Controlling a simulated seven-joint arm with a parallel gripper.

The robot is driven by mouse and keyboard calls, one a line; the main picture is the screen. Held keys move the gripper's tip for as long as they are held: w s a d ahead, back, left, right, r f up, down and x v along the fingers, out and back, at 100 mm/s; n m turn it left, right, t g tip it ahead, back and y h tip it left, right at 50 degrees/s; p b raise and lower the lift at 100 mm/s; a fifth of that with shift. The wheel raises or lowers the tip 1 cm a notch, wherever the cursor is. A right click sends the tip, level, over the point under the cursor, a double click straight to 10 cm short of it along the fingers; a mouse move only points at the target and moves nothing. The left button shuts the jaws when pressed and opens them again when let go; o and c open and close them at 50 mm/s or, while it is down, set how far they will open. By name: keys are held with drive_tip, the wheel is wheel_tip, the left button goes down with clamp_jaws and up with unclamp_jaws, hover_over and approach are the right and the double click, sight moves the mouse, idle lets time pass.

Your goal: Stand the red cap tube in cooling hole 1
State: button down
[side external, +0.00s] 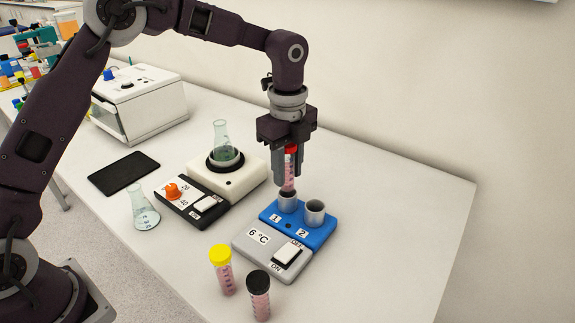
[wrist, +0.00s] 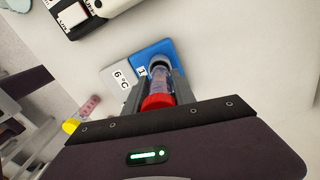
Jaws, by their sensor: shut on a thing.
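The red cap tube (side external: 290,171) is upright in my gripper (side external: 288,168), its pink body between the two fingers. Its red cap also shows in the wrist view (wrist: 157,101). The tube's lower end is at the mouth of cooling hole 1 (side external: 287,203), the left grey cup on the blue block (side external: 314,238). I cannot tell how far its tip is inside. Cooling hole 2 (side external: 314,212), the right cup, looks empty. My gripper is shut on the tube above hole 1.
A yellow cap tube (side external: 221,269) and a black cap tube (side external: 258,294) stand in front of the 6 °C cooler (side external: 250,254). A stirrer plate (side external: 246,178) holding a flask (side external: 222,142) is left of it. The table is clear to the right.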

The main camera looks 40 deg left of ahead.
sight(288, 182)
drive_tip(key=shift+f, duration=1.65)
idle(0.6)
drive_tip(key=shift+r, duration=1.5)
drive_tip(key=shift+f, duration=1.5)
drive_tip(key=shift+r, duration=1.5)
drive_tip(key=shift+f, duration=1.55)
